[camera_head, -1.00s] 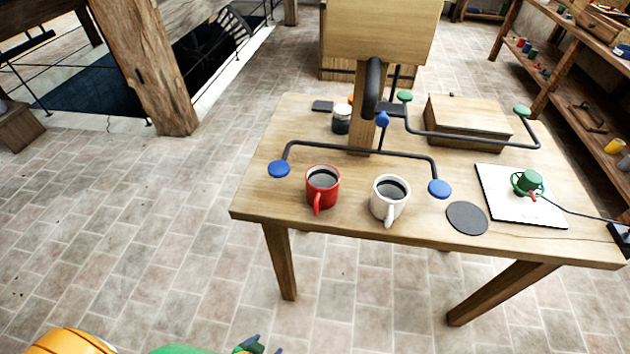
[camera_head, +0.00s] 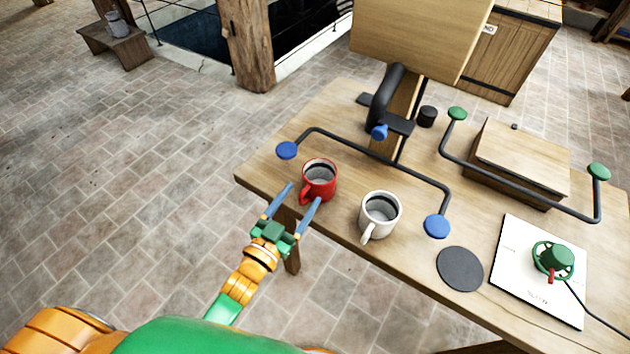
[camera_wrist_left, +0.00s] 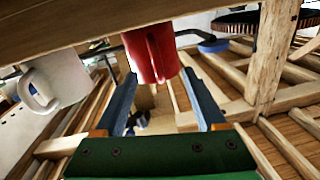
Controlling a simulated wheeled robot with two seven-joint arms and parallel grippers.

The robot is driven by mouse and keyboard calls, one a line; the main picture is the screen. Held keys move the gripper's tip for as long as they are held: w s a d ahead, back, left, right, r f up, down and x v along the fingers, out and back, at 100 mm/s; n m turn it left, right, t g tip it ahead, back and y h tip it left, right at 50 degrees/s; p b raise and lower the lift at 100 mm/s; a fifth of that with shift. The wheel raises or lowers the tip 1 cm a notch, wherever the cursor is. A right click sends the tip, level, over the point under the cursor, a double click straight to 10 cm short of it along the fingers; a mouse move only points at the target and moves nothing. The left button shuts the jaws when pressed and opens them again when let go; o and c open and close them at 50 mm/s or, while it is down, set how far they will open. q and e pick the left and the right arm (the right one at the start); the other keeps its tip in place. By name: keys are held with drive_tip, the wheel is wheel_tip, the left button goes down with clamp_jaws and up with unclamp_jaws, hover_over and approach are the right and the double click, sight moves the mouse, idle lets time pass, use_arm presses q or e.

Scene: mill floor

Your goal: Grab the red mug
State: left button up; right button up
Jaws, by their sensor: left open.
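The red mug (camera_head: 319,180) stands upright near the table's front left edge, with dark contents and its handle toward me. My left gripper (camera_head: 291,202) is open, its two blue fingers pointing at the mug from the front edge. In the left wrist view the red mug (camera_wrist_left: 152,55) shows ahead, between and beyond the open fingers (camera_wrist_left: 163,95). I cannot tell whether the fingers touch it. My right gripper is not in view.
A white mug (camera_head: 380,214) stands right of the red one. A dark bar with blue knobs (camera_head: 370,160) runs close behind both mugs. The wooden table (camera_head: 405,265) also holds a dark disc (camera_head: 460,269), a white board (camera_head: 518,272) and a wooden box (camera_head: 520,160).

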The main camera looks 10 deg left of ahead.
use_arm(q)
drive_tip(key=shift+x, duration=0.75)
drive_tip(key=shift+w+d, duration=0.1)
drive_tip(key=shift+d, duration=0.3)
drive_tip(key=shift+a, duration=0.2)
drive_tip(key=c, duration=0.8)
drive_tip(key=shift+d, duration=0.1)
clamp_jaws()
drive_tip(key=shift+f, duration=0.1)
